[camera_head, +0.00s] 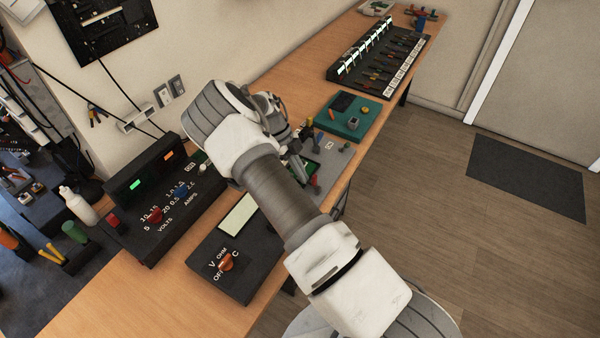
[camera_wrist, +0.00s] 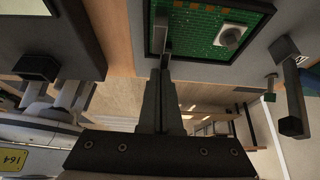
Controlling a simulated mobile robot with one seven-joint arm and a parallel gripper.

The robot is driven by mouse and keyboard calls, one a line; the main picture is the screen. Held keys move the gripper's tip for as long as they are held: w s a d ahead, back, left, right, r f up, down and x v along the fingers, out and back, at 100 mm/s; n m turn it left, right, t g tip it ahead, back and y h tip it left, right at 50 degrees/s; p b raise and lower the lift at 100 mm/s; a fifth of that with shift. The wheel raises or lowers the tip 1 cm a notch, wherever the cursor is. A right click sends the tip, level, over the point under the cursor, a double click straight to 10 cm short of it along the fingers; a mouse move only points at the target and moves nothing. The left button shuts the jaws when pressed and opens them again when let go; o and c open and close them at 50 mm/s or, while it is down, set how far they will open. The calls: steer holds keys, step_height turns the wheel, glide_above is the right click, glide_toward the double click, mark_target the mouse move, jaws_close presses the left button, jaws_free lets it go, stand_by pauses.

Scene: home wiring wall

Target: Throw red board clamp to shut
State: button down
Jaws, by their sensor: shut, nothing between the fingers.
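A green circuit board (camera_wrist: 205,38) in a dark frame lies on a grey fixture plate (camera_wrist: 292,20) in the wrist view. The plate also shows in the head view (camera_head: 340,160), partly behind my arm. My gripper (camera_wrist: 162,65) is shut and empty, with its fingertips at the board's near edge. Whether they touch it I cannot tell. A dark lever-like clamp part (camera_wrist: 289,85) stands right of the gripper, and a dark block (camera_wrist: 37,68) is at the left. No red shows clearly on either, so I cannot tell which is the red clamp or its state.
A teal box (camera_head: 348,117) and a long black panel with switches (camera_head: 380,65) stand farther along the wooden bench. A dark meter (camera_head: 228,265) and a power supply (camera_head: 150,210) are nearer, left of my arm.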

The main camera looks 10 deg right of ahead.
steer(key=shift+s+d+f, duration=0.15)
steer(key=shift+s+d, duration=0.15)
steer(key=shift+s, duration=0.1)
steer(key=v, duration=1.8)
